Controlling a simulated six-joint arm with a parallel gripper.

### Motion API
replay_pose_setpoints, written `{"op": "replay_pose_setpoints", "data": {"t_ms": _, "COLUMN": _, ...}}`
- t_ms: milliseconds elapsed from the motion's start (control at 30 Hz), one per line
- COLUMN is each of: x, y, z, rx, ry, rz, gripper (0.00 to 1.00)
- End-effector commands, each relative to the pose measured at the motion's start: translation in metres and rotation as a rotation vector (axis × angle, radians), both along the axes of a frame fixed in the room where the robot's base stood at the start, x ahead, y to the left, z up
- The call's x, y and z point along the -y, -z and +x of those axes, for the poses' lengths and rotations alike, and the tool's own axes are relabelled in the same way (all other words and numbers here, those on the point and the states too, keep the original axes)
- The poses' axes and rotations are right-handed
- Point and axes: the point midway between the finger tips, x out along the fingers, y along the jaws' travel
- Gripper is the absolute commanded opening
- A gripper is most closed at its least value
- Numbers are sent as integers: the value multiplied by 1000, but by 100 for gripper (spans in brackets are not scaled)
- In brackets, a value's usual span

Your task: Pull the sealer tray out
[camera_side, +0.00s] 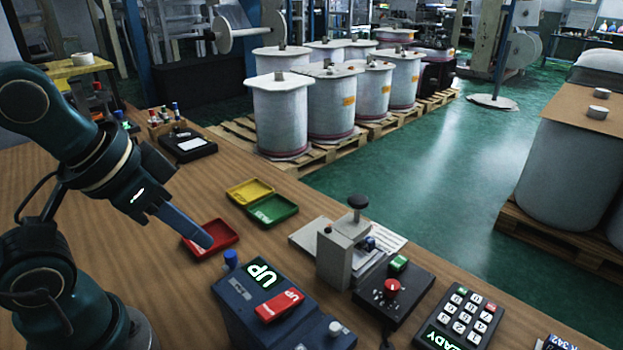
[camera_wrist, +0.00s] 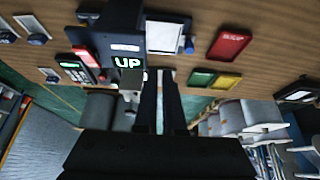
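In the side view a grey block with a black knob (camera_side: 358,202) on top, which looks like the sealer (camera_side: 343,262), stands near the bench's far edge. A pale flat sheet or plate (camera_side: 305,238) lies at its left; I cannot tell whether this is the sealer tray. A black control box (camera_side: 397,297) with red and green buttons adjoins the sealer at right. My gripper (camera_side: 205,240) hangs over the bench by the red tray, left of the sealer and apart from it. In the wrist view its two dark fingers (camera_wrist: 160,74) show a narrow empty gap.
A blue box (camera_side: 272,310) with a lit UP sign stands in front of the sealer. Red (camera_side: 211,239), green (camera_side: 272,209) and yellow (camera_side: 250,191) trays lie at left. A keypad (camera_side: 460,318) stands at right.

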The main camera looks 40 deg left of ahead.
Motion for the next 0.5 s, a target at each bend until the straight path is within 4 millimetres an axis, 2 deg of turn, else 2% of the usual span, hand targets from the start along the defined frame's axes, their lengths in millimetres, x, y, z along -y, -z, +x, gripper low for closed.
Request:
{"op": "replay_pose_setpoints", "data": {"t_ms": 33, "x": 0, "y": 0, "z": 1, "rx": 3, "ry": 5, "rz": 3, "gripper": 31}}
{"op": "replay_pose_setpoints", "data": {"t_ms": 67, "x": 0, "y": -2, "z": 3, "rx": 14, "ry": 13, "rz": 6, "gripper": 40}}
{"op": "replay_pose_setpoints", "data": {"t_ms": 167, "x": 1, "y": -20, "z": 21, "rx": 87, "ry": 36, "rz": 15, "gripper": 40}}
{"op": "replay_pose_setpoints", "data": {"t_ms": 333, "x": 4, "y": -42, "z": 64, "rx": 134, "ry": 76, "rz": 27, "gripper": 40}}
{"op": "replay_pose_setpoints", "data": {"t_ms": 500, "x": 6, "y": -47, "z": 116, "rx": 138, "ry": 110, "rz": 37, "gripper": 40}}
